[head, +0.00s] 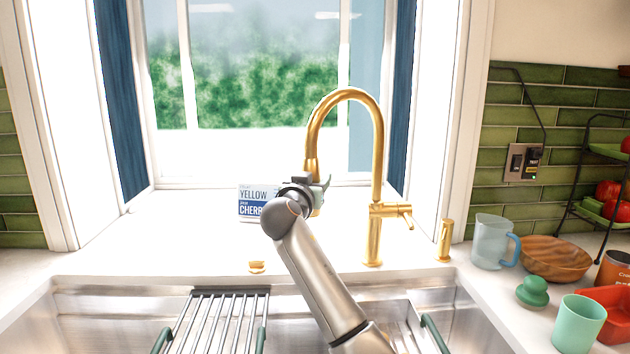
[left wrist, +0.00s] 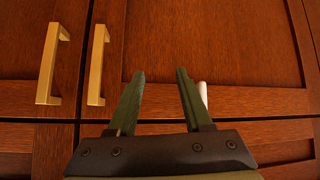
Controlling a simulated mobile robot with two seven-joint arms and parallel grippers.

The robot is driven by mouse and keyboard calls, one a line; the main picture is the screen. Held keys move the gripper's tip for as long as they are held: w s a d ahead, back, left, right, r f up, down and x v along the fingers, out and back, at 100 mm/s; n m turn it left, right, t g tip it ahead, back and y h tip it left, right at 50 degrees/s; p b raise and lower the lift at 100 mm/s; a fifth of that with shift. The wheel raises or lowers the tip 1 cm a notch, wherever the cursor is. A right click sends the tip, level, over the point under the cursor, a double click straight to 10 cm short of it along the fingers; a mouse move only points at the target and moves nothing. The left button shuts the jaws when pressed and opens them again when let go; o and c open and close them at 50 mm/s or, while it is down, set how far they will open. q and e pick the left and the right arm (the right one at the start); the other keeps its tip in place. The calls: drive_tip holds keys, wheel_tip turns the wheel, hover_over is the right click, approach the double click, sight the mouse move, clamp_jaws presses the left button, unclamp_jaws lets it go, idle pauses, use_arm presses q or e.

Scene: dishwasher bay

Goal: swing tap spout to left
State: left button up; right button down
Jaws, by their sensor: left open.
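The gold tap (head: 374,150) stands behind the sink, with its arched spout curving over to the left and its end hanging down left of the upright. My right gripper (head: 319,190) is at the spout's hanging end, with a finger showing just right of it. The gripper body hides the rest, so I cannot tell whether it touches or grips the spout. My left gripper (left wrist: 160,80) is open and empty in the left wrist view, in front of brown cabinet doors. It is not in the head view.
A box (head: 256,203) stands on the sill left of my right gripper. A drying rack (head: 225,310) lies over the sink. A blue-handled jug (head: 490,243), a wooden bowl (head: 556,258) and a mint cup (head: 579,322) stand at the right. Gold door handles (left wrist: 52,65) stick out near my left gripper.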

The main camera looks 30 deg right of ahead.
drive_tip(key=shift+d, duration=0.1)
drive_tip(key=shift+c, duration=1.5)
unclamp_jaws()
